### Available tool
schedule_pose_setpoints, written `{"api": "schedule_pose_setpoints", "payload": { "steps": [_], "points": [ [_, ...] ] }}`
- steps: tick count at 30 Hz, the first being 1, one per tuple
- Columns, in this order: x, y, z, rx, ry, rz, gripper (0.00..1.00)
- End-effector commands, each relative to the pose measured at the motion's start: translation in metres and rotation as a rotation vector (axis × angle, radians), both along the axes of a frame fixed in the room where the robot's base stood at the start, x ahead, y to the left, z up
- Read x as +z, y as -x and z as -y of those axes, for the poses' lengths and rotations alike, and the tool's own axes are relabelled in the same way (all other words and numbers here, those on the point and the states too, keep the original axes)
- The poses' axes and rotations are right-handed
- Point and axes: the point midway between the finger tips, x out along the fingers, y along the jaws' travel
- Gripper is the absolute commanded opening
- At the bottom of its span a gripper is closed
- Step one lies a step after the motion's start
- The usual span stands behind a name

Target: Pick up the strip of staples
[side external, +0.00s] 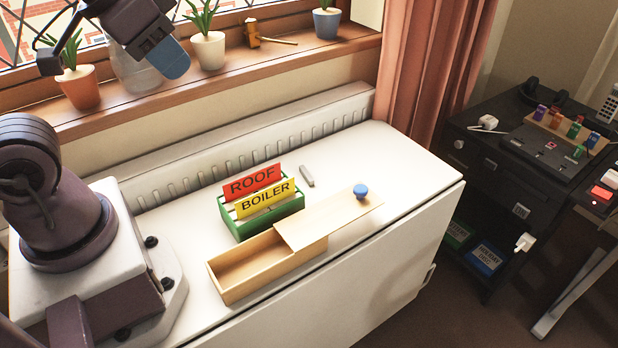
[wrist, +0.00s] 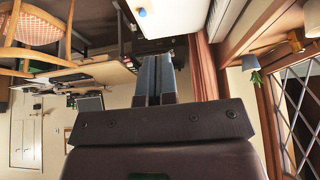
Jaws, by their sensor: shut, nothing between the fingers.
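A small grey bar (side external: 307,176), which looks like the strip of staples, lies on the white top behind the wooden box. It is too small to make out in detail. My gripper (side external: 176,66) is high up at the upper left, in front of the window and well away from the bar. In the wrist view its blue-grey fingers (wrist: 154,72) are together with nothing between them. I cannot make out the bar in the wrist view.
A wooden box (side external: 238,285) stands partly open, its lid (side external: 340,215) slid right, with a blue knob (side external: 361,191). A green card box (side external: 270,222) with red and yellow cards stands left of the bar. Potted plants (side external: 208,50) line the sill. The white top (side external: 405,165) is clear at right.

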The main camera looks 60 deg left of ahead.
Motion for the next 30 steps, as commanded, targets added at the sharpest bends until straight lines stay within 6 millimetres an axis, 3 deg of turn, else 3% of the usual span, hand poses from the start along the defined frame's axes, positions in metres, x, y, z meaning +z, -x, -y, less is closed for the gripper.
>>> {"api": "schedule_pose_setpoints", "payload": {
  "steps": [11,16,18,23,30],
  "points": [
    [0.000,0.000,0.000,0.000,0.000,0.000,0.00],
    [-0.008,-0.002,-0.002,0.009,0.000,-0.039,0.36],
    [-0.018,-0.006,-0.003,0.017,0.001,-0.094,0.36],
    [-0.041,-0.033,-0.010,0.048,0.011,-0.244,0.36],
    [-0.085,-0.093,-0.025,0.234,0.070,-0.413,0.36]
  ]
}}
